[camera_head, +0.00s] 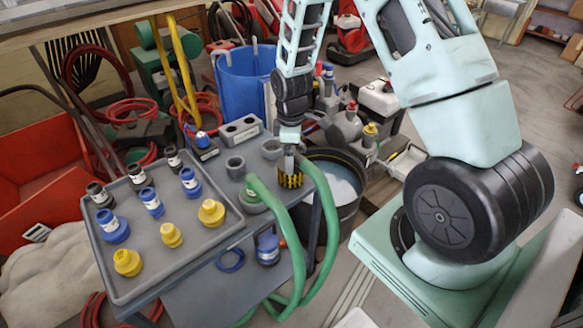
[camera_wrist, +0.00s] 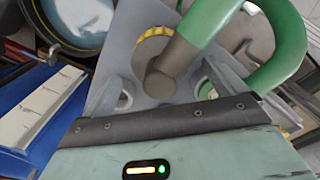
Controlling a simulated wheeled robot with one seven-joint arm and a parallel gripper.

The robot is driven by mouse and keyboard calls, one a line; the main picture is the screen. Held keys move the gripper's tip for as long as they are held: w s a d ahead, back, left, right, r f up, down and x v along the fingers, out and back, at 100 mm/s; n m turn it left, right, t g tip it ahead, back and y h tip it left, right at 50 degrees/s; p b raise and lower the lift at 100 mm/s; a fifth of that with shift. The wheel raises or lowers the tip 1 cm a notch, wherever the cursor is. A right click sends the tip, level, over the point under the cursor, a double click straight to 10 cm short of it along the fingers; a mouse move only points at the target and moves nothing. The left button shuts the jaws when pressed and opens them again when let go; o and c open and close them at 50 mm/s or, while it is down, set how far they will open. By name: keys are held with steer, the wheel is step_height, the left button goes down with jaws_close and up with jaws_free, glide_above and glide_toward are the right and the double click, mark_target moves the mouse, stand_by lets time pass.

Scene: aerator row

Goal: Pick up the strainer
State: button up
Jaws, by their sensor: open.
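A yellow-and-black ribbed cup (camera_head: 291,180), which looks like the strainer, stands at the right end of the grey bench top beside the green hose. In the wrist view a yellow ribbed rim (camera_wrist: 151,36) shows behind a brown-grey rounded stem. My gripper (camera_head: 289,158) points down right over the cup in the head view and hides part of its top. In the wrist view my gripper (camera_wrist: 166,88) is open, with a grey finger on each side of the stem. Whether a finger touches it I cannot tell.
A thick green hose (camera_head: 327,205) loops close to the cup; it also crosses the wrist view (camera_wrist: 275,45). A grey tray (camera_head: 155,240) with blue, yellow and black fittings lies left. A dark bucket (camera_head: 343,205) of pale liquid stands right. Grey cups (camera_head: 236,166) stand nearby.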

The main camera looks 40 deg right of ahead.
steer(key=shift+f, duration=1.3)
steer(key=c, duration=1.2)
steer(key=shift+c, duration=0.5)
steer(key=shift+r, duration=0.15)
